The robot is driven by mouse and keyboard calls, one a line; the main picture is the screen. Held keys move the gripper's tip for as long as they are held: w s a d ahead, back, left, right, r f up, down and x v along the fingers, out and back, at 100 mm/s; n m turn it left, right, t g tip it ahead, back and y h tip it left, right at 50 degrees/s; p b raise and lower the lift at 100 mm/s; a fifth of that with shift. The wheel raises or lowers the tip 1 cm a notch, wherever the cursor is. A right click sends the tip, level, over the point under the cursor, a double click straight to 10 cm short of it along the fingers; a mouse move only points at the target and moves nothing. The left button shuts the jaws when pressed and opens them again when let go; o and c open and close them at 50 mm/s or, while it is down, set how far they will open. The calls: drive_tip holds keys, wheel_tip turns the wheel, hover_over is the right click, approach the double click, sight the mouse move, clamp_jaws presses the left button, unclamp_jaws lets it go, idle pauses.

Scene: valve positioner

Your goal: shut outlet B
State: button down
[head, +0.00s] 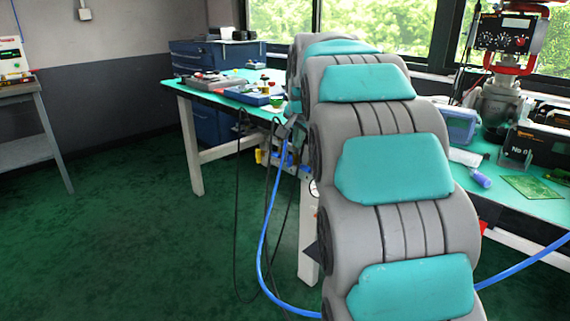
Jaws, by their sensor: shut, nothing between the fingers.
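My grey and teal arm reaches away from me across the middle of the view and bends down at the bench's front edge. My gripper cannot be made out; the far end of the arm is hidden or too small to tell. Below the bench edge, beside the arm's far end, is a small metal fitting (302,172) with a yellow part (258,156) near it. It may carry the outlets, but no label or outlet B can be read. A blue hose (265,225) hangs from that area and loops along the floor side.
The teal-topped bench (205,98) holds trays and small parts. A valve with a positioner (503,35) stands at right, near a black case (540,145) and a green board (533,187). Black cables (238,215) hang in front. Green floor (130,230) is clear at left.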

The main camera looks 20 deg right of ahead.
sight(289, 161)
drive_tip(key=p+x, duration=0.1)
drive_tip(key=x, duration=0.9)
drive_tip(key=shift+w+r, duration=0.1)
drive_tip(key=shift+w, duration=0.05)
